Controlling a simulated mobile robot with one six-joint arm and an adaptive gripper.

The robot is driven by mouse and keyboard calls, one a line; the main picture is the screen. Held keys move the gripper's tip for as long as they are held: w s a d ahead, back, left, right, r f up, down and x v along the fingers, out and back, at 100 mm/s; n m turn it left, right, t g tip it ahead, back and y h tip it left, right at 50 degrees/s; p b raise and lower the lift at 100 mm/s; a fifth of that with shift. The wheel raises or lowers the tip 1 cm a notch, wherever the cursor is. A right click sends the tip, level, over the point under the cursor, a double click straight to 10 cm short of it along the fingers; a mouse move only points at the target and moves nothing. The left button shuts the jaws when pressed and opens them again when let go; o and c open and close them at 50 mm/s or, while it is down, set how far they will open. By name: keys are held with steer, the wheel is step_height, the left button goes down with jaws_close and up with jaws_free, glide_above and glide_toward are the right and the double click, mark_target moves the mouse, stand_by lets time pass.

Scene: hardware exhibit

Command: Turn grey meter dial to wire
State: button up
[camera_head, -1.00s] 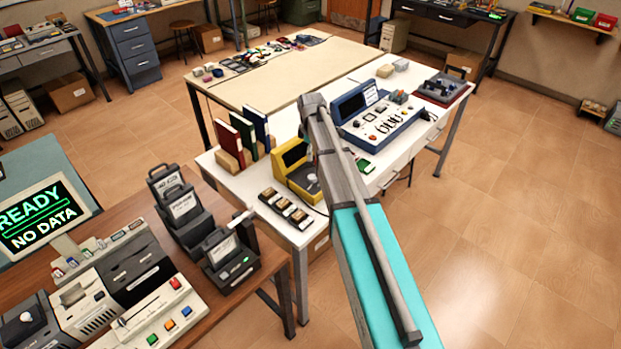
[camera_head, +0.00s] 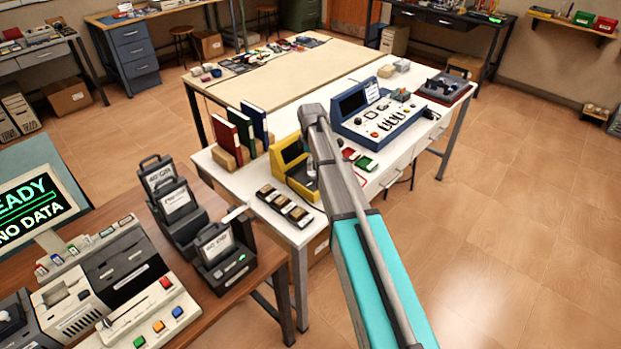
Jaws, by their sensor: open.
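A yellow meter (camera_head: 281,160) with a dark screen stands on the white table, left of my arm. A small grey part shows at its right side, partly covered by my arm; I cannot tell whether it is the dial. Any dial markings, including a wire setting, are too small or hidden to read. My grey and teal arm reaches up from the lower right, its grey joint beside the meter. My gripper is hidden behind the arm, so its distance from the meter cannot be seen.
A blue console (camera_head: 378,120) stands right of my arm, with a green block (camera_head: 366,164) in front. Upright books (camera_head: 240,130) stand behind left. A wooden bench (camera_head: 215,310) with devices is at left. Open floor lies right.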

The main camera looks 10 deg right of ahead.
mark_target(311, 174)
steer(key=shift+w+f+b, duration=0.15)
steer(key=shift+f+b, duration=2.6)
steer(key=shift+f, duration=0.3)
steer(key=c, duration=1.2)
steer(key=shift+o, duration=0.2)
steer(key=shift+a, duration=0.1)
